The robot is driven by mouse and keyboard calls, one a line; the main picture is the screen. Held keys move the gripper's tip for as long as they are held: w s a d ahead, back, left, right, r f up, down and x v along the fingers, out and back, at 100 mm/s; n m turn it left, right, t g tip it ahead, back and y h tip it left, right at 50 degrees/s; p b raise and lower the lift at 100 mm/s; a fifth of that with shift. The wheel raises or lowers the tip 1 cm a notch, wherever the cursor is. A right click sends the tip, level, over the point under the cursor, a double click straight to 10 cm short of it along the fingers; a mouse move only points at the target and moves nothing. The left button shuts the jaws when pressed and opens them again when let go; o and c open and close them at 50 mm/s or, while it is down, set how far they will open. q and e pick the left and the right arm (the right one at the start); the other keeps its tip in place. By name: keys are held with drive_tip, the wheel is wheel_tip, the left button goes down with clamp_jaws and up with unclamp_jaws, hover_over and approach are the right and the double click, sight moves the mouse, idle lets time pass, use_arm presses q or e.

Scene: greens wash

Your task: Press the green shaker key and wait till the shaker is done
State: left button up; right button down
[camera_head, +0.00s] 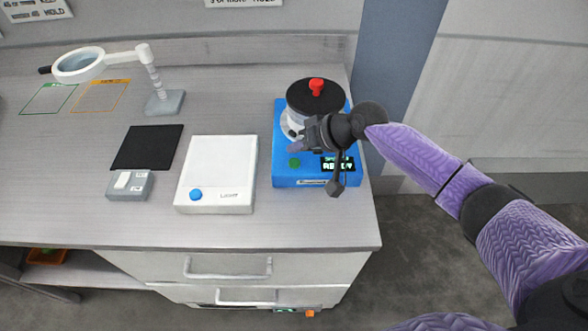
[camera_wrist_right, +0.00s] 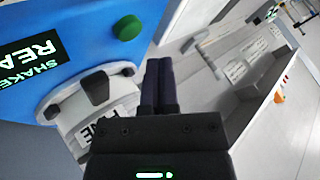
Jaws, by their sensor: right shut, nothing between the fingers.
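The blue shaker (camera_head: 284,172) stands at the right end of the bench. A pot with a black lid (camera_head: 303,97) and a red knob (camera_head: 316,86) sits on it. The green key (camera_head: 295,163) is on its front face, left of a dark display (camera_head: 338,164) with green and white text, partly hidden. In the right wrist view the green key (camera_wrist_right: 127,28) is ahead of the fingers, apart from them. My right gripper (camera_head: 294,147) is shut and empty, above the shaker's front near the key. It also shows in the wrist view (camera_wrist_right: 159,62). My left gripper is not in view.
A white device with a blue button (camera_head: 195,194) stands left of the shaker. Further left are a black mat (camera_head: 147,146), a small grey box (camera_head: 129,186) and a magnifier lamp (camera_head: 80,65). The bench's front edge is clear. Drawers (camera_head: 228,266) lie below.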

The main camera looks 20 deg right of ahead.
sight(294, 163)
drive_tip(key=shift+f+b, duration=0.35)
drive_tip(key=shift+f, duration=0.55)
drive_tip(key=shift+r, duration=0.1)
idle(0.8)
idle(0.4)
drive_tip(key=shift+f, duration=0.45)
